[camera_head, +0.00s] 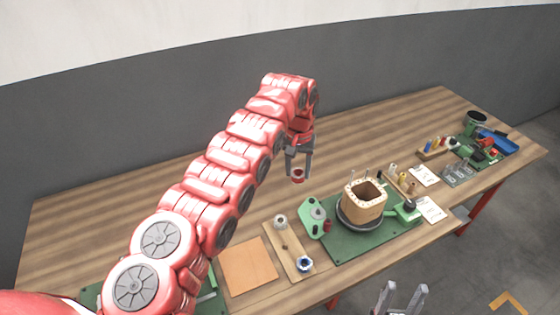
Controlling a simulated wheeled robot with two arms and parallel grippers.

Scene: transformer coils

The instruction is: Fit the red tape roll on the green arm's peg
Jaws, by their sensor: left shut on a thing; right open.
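My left gripper (298,162) is shut on the red tape roll (298,176). It holds the roll in the air above the table, behind and to the left of the green base plate. A green arm (313,216) with a grey round part on top stands at the left end of that plate, below the held roll in the picture. A small dark red piece sits beside this arm. The arm's peg is too small to make out clearly. My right gripper (403,296) is open and empty at the bottom edge, in front of the table.
A tan square coil body (364,202) stands on a dark round base on the green plate (350,248). A wooden board (286,246) holds a grey-white roll and a blue roll (304,264). An orange-brown mat (247,265) lies left. Small parts and tools crowd the right end.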

